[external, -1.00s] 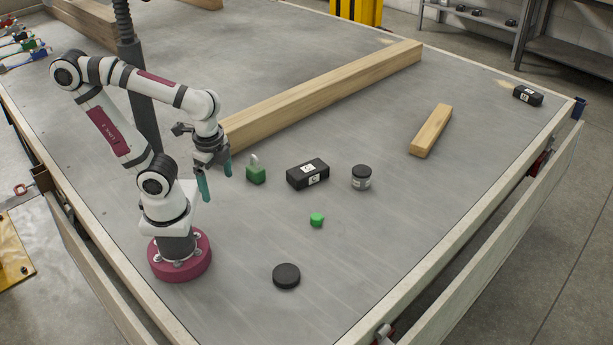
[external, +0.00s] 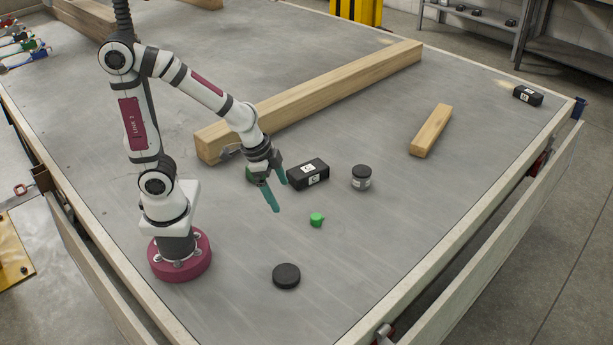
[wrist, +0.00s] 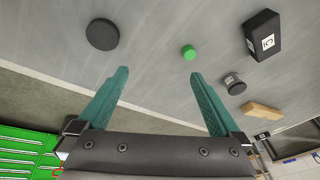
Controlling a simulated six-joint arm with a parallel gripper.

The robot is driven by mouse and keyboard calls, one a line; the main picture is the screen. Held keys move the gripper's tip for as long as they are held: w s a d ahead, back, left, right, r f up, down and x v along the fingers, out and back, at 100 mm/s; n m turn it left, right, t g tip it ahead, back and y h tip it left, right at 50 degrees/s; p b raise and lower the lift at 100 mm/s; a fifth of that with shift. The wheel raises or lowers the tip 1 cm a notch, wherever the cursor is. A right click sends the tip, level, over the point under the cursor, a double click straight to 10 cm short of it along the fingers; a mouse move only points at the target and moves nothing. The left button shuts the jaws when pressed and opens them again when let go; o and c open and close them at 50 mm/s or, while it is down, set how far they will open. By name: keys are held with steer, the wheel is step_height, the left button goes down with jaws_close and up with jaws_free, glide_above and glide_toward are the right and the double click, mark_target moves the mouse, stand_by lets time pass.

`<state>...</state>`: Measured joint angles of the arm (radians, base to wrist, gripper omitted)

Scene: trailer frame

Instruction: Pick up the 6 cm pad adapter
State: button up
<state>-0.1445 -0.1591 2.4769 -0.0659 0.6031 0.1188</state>
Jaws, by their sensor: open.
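A flat, round black disc (external: 286,276), the likely pad adapter, lies on the grey deck in front of my arm. It also shows at the upper left in the wrist view (wrist: 102,34). My gripper (external: 278,196) has its two teal fingers spread, with nothing between them. It is above the deck, behind the disc in the external view and apart from it. In the wrist view the open fingers (wrist: 159,74) point toward the area between the disc and a small green piece (wrist: 189,52).
The small green piece (external: 317,219) lies right of my gripper. A black box (external: 308,175) and a dark-lidded jar (external: 361,178) stand behind it. A long wooden beam (external: 320,97) lies behind. Deck around the disc is clear.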

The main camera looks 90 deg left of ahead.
steer(key=w+a+f+n+t+y, duration=0.1)
steer(key=w+a+f+n+t, duration=0.3)
steer(key=w+a, duration=0.6)
steer(key=n+t+y, duration=0.4)
steer(key=n+y, duration=0.1)
glide_toward(368, 171)
steer(key=shift+y, duration=0.3)
steer(key=w+a+f, duration=0.1)
steer(key=w+a, duration=0.1)
steer(key=w+a+f, duration=0.1)
steer(key=a+f, duration=0.1)
steer(key=shift+w+a+f, duration=0.15)
steer(key=shift+w+a, duration=0.05)
steer(key=shift+w, duration=0.15)
steer(key=x, duration=0.5)
steer(key=shift+w+f, duration=0.35)
steer(key=shift+f, duration=0.05)
steer(key=shift+r, duration=0.1)
jaws_close()
